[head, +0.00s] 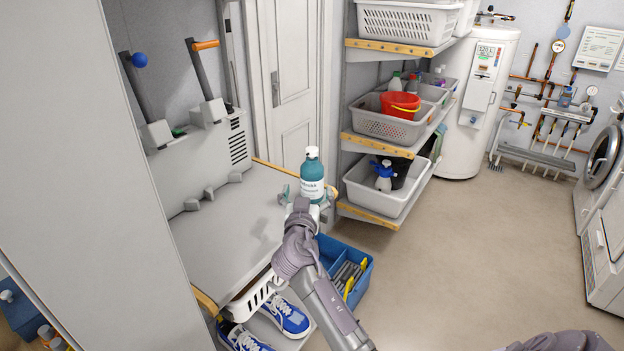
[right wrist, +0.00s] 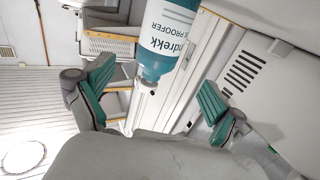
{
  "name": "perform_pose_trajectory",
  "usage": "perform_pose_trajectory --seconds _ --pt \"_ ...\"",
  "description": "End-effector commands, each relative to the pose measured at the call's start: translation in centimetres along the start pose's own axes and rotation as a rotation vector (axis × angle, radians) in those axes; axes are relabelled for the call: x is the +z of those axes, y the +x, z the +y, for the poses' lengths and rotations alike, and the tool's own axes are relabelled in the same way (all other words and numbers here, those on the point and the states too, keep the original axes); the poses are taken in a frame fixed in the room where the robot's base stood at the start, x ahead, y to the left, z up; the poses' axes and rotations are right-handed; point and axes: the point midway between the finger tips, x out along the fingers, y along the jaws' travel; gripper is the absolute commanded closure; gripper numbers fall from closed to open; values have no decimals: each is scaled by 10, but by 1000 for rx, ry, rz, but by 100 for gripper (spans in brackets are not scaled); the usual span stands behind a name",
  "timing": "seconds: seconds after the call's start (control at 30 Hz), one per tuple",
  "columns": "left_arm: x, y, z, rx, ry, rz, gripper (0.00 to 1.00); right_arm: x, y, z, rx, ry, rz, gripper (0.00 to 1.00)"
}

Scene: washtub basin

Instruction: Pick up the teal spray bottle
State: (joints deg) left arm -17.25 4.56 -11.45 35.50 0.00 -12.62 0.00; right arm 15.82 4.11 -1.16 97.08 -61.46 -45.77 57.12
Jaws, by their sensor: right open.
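In the right wrist view the bottle (right wrist: 158,62) is between the two open teal-padded fingers, with clear gaps on both sides. My left gripper is not in view.
A blue crate of tools (head: 345,265) and blue sneakers (head: 285,315) are below the worktop. A grey machine with levers (head: 205,160) stands behind it at left. Shelves with baskets (head: 385,185) stand to the right. The floor (head: 470,255) at right is clear.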

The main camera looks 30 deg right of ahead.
Motion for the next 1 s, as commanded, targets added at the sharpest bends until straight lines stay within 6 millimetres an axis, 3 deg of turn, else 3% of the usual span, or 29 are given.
perform_pose_trajectory --seconds 0.1,0.37,0.63,0.93,1.0 --pt "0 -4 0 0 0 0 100 -2 21 0 1 -3 0 6" --pt "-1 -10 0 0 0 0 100 -2 41 1 1 -1 -1 6" --pt "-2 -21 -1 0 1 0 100 -2 80 3 1 -2 -2 6" --pt "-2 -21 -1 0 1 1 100 0 86 3 0 0 -3 6" --pt "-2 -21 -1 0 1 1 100 0 86 3 0 0 -3 14"
